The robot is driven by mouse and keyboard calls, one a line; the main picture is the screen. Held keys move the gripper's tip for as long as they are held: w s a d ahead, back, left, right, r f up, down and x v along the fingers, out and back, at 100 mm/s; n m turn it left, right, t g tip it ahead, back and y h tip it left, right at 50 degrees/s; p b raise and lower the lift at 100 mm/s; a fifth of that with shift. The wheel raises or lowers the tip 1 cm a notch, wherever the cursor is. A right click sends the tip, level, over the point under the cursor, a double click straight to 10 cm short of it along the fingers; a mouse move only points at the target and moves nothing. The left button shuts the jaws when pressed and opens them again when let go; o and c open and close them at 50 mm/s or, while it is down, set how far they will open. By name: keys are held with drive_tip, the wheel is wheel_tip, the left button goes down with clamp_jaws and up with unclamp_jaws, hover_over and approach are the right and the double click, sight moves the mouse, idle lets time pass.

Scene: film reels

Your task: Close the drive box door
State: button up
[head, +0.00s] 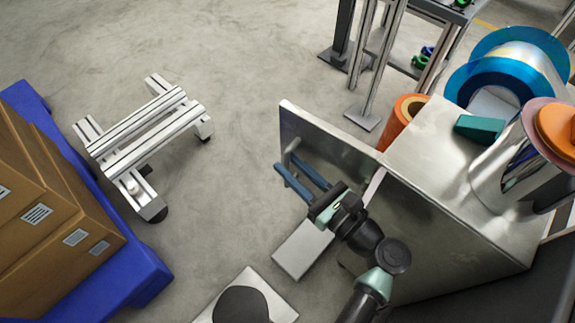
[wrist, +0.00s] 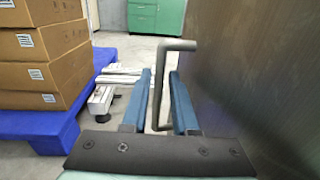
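The drive box (head: 450,195) is a grey metal cabinet at the right of the head view. Its door (head: 335,140) stands open, swung out to the left from the box's far corner. In the wrist view the door's metal face (wrist: 260,70) fills the right side. A grey bar handle (wrist: 162,85) stands out from that face, and it shows partly in the head view (head: 289,150). My gripper (head: 285,161) is open, its blue fingers beside the door face. In the wrist view the handle's upright bar lies between the fingers (wrist: 160,78), with gaps showing; contact cannot be told.
Film reels (head: 510,65) sit on the box top. An orange roll (head: 400,118) and a metal frame (head: 375,65) stand behind the door. An aluminium stand (head: 150,130) and a blue pallet (head: 145,275) with cardboard boxes (head: 50,210) are left. Floor between is clear.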

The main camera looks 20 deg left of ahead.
drive_tip(key=shift+w+a, duration=0.35)
drive_tip(key=shift+a, duration=0.3)
clamp_jaws()
drive_tip(key=shift+d, duration=0.1)
idle(0.9)
